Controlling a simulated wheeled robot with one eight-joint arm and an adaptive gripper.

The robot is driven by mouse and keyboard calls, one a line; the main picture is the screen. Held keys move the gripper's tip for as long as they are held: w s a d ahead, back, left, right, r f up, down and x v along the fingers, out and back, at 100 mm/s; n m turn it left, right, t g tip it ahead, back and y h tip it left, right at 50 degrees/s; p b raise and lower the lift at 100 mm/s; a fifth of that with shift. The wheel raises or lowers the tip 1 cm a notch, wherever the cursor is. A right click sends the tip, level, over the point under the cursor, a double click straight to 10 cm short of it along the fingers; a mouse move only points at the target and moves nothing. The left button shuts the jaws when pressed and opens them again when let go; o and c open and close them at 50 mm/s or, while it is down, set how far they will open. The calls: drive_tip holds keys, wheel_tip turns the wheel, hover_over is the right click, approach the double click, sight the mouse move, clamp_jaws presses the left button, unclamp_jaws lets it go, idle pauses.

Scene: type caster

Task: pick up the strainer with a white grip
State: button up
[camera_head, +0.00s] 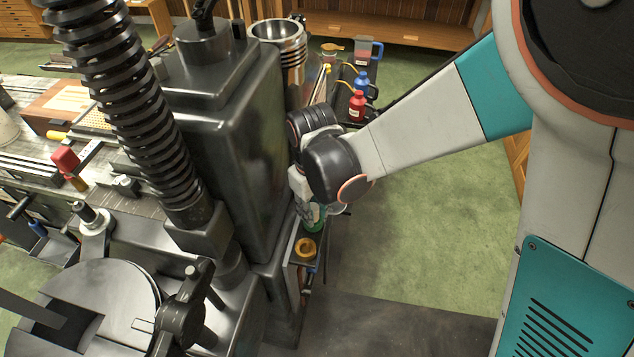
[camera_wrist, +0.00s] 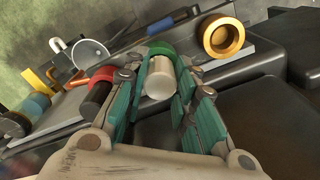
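In the wrist view, a round, pale-rimmed piece (camera_wrist: 90,54) with a white part beside it at the far left looks like the strainer with the white grip, but it is small and partly overlapped. My gripper (camera_wrist: 160,68) has its teal fingers apart, one on each side of a pale cylinder (camera_wrist: 160,80) with a green part (camera_wrist: 158,48). I cannot tell whether the fingers touch it. The strainer lies beyond and left of the fingers. In the head view, my wrist hides most of the gripper beside the dark machine column.
A brass ring-shaped cup (camera_wrist: 221,37) stands right of the fingers, and a red-and-black cylinder (camera_wrist: 97,92) stands close on their left. The narrow shelf (camera_wrist: 245,52) is crowded. The machine column (camera_head: 230,150) blocks the left side; green floor (camera_head: 430,200) is open on the right.

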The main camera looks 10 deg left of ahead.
drive_tip(key=shift+c, duration=1.2)
drive_tip(key=shift+r, duration=0.1)
